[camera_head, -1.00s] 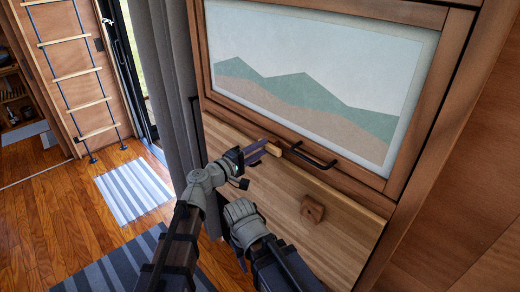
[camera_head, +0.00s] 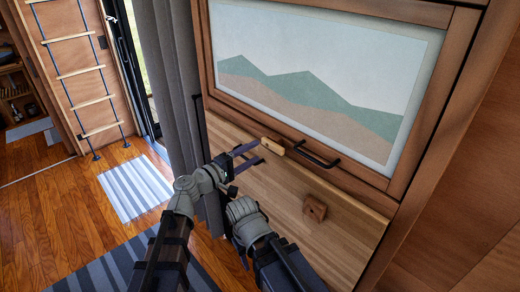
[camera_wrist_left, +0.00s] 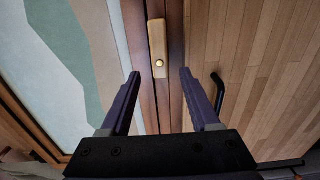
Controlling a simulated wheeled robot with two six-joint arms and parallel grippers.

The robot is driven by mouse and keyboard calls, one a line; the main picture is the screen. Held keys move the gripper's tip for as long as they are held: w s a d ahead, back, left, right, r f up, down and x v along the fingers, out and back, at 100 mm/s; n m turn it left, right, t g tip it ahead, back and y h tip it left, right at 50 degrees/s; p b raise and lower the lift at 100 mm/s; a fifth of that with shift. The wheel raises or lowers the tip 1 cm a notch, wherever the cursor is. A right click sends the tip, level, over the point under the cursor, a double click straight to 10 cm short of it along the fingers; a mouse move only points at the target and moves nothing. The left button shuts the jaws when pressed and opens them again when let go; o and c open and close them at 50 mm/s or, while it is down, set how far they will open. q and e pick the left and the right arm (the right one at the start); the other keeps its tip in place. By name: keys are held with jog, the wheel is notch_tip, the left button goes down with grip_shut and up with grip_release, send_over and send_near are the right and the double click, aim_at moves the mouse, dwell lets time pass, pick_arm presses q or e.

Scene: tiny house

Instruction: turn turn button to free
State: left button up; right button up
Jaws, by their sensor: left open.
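The turn button (camera_head: 273,146) is a small pale wooden bar on the lower edge of the framed picture panel (camera_head: 310,85). It lies in line with the lower rail. In the left wrist view the button (camera_wrist_left: 158,48) shows a brass screw near its lower end. My left gripper (camera_head: 258,152) is open and empty, its fingertips just left of the button in the head view. In the left wrist view the button stands ahead of and between the open fingers (camera_wrist_left: 161,74), seemingly apart from them. My right gripper is not in view.
A black bar handle (camera_head: 316,156) is on the lower rail just right of the button. A grey curtain (camera_head: 172,75) hangs at left.

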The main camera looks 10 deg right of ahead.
pick_arm(q)
jog(key=shift+v, duration=1.45)
jog(key=s+a+f+m+g+y, duration=0.3)
jog(key=s+a+f+y, duration=0.1)
jog(key=f, duration=0.4)
jog(key=s+a+f+m+g+y, duration=0.3)
jog(key=f, duration=0.5)
jog(key=s+a+f+g+y, duration=0.2)
jog(key=s+a+f+y, duration=0.15)
jog(key=a, duration=0.45)
jog(key=s+a+f+g+y, duration=0.1)
jog(key=s+a+f+y, duration=0.1)
jog(key=s+a+y, duration=0.45)
jog(key=s+d+f+m+b, duration=0.1)
jog(key=d+m, duration=0.1)
jog(key=d, duration=0.2)
jog(key=s+d+f+m+g+b, duration=0.1)
jog(key=s+d+f+m+b, duration=0.1)
jog(key=d, duration=0.3)
jog(key=shift+d+f+m+h, duration=0.2)
jog(key=shift+m+h, duration=0.1)
jog(key=shift+h, duration=0.1)
jog(key=shift+c, duration=0.4)
